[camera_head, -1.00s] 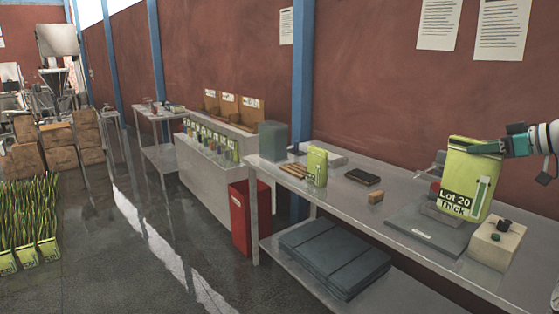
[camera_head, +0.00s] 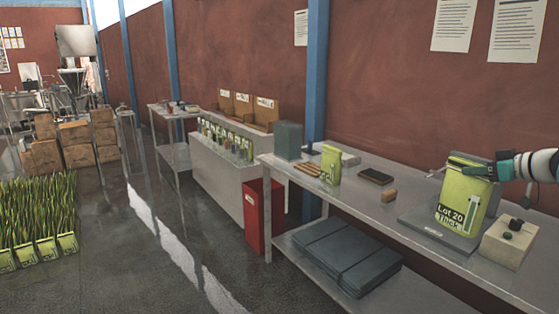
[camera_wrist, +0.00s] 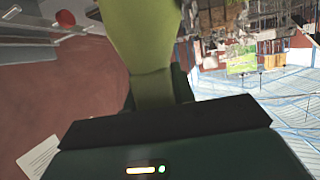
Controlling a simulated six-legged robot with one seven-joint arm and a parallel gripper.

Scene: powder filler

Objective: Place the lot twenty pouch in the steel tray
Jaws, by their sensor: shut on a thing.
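The lot twenty pouch (camera_head: 464,203) is lime green with a black "Lot 20 Thick" label. My gripper (camera_head: 482,170) comes in from the right and is shut on the pouch's top edge. In the wrist view the green pouch (camera_wrist: 152,50) runs up from between the dark fingers. I cannot make out a steel tray for certain in either view.
The long grey bench (camera_head: 340,192) also bears another green pouch (camera_head: 331,164), a dark box (camera_head: 376,176), a small brown block (camera_head: 389,196) and a beige block (camera_head: 508,243) close right of the held pouch. A red bin (camera_head: 264,215) stands beside the bench.

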